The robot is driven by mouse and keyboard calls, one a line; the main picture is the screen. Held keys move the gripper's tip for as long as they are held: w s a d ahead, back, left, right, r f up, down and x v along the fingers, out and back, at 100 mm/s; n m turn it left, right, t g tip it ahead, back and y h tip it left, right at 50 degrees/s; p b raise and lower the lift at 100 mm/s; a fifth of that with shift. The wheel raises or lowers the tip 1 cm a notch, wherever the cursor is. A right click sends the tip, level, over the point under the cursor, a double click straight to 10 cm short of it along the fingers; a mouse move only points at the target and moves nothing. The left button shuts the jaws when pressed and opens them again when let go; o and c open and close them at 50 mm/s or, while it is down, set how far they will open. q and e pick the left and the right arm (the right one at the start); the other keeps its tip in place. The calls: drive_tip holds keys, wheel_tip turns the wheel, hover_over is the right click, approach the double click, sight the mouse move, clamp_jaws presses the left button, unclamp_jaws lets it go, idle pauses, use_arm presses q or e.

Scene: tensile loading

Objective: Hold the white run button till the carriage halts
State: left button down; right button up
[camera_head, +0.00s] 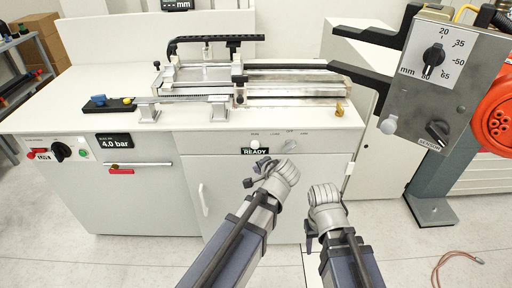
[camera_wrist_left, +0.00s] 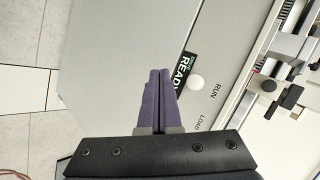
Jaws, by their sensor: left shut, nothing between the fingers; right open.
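The white run button (camera_head: 255,144) is on the front panel of the bench, just above the READY display (camera_head: 255,151). In the left wrist view the round white button (camera_wrist_left: 197,82) sits between the READY display (camera_wrist_left: 184,70) and the word RUN. My left gripper (camera_head: 262,164) is shut and empty, just below the button in the head view. Its purple fingers (camera_wrist_left: 159,72) lie beside the button in the wrist view; I see no clear contact. My right gripper (camera_head: 318,190) is open, lower and to the right; its fingertips are hard to make out. The carriage (camera_head: 238,77) is on the bench-top rails.
A selector knob (camera_head: 289,145) is right of the button. A cabinet handle (camera_head: 202,199) sticks out below. A grey sensor panel with knobs (camera_head: 434,58) and an orange reel (camera_head: 497,116) stand at the right. A cable (camera_head: 447,262) lies on the floor at lower right.

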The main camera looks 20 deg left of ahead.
sight(255, 145)
use_arm(q)
drive_tip(key=w+a, duration=0.2)
drive_tip(key=w, duration=0.6)
drive_tip(key=shift+w+a, duration=0.2)
drive_tip(key=shift+a, duration=0.05)
idle(1.9)
drive_tip(key=shift+w+a, duration=0.1)
drive_tip(key=shift+w, duration=0.3)
